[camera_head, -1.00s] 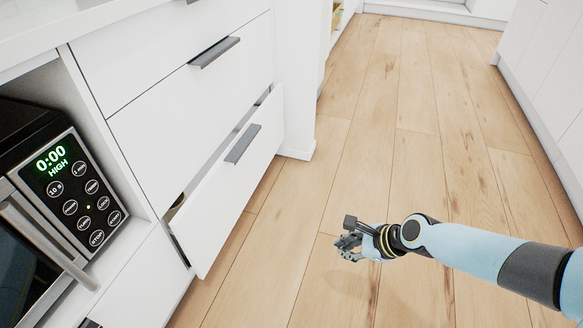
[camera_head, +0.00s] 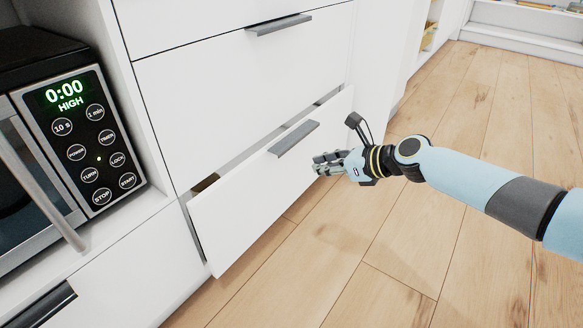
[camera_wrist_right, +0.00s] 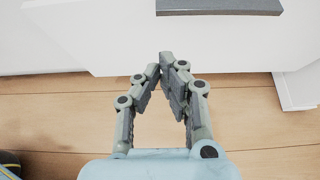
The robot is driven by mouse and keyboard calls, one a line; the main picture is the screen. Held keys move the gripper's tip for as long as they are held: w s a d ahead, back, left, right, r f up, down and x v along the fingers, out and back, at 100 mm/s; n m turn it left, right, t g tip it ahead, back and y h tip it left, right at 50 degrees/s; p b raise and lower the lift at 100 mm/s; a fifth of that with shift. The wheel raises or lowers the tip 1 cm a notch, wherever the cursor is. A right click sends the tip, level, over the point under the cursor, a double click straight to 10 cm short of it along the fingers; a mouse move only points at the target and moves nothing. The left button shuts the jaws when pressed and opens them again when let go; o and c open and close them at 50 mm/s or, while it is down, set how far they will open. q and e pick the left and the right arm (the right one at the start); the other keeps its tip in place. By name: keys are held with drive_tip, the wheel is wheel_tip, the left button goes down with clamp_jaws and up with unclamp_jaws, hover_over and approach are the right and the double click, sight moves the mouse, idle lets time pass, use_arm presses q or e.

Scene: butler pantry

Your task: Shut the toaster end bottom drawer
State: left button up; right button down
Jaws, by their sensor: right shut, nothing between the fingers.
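The bottom drawer (camera_head: 255,205) is white with a dark grey bar handle (camera_head: 293,139) and stands partly open, with a dark gap along its top. In the right wrist view the drawer front (camera_wrist_right: 115,35) fills the top, with its handle (camera_wrist_right: 218,7) at the upper edge. My right gripper (camera_head: 318,165) is in front of the drawer's right part, below and right of the handle. Its fingers (camera_wrist_right: 162,62) are shut and empty, pointing at the drawer front. I cannot tell whether they touch it. My left gripper is not in view.
A microwave (camera_head: 85,130) stands in an open niche at the left. A closed drawer (camera_head: 240,85) with a grey handle is above the open one. Wooden floor (camera_head: 400,245) lies clear in front and to the right.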

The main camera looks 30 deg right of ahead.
sight(279, 154)
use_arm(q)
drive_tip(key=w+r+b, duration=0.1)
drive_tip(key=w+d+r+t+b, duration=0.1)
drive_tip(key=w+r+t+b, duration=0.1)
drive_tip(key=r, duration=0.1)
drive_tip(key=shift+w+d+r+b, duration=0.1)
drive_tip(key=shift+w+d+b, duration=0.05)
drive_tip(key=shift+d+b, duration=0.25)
use_arm(e)
drive_tip(key=r+x, duration=0.1)
drive_tip(key=x, duration=0.7)
drive_tip(key=shift+w+a, duration=0.4)
drive_tip(key=shift+w, duration=0.3)
drive_tip(key=shift+r, duration=0.1)
drive_tip(key=w, duration=0.1)
drive_tip(key=w+a+p, duration=0.1)
drive_tip(key=w, duration=0.1)
drive_tip(key=w+a, duration=0.1)
drive_tip(key=shift+w, duration=0.35)
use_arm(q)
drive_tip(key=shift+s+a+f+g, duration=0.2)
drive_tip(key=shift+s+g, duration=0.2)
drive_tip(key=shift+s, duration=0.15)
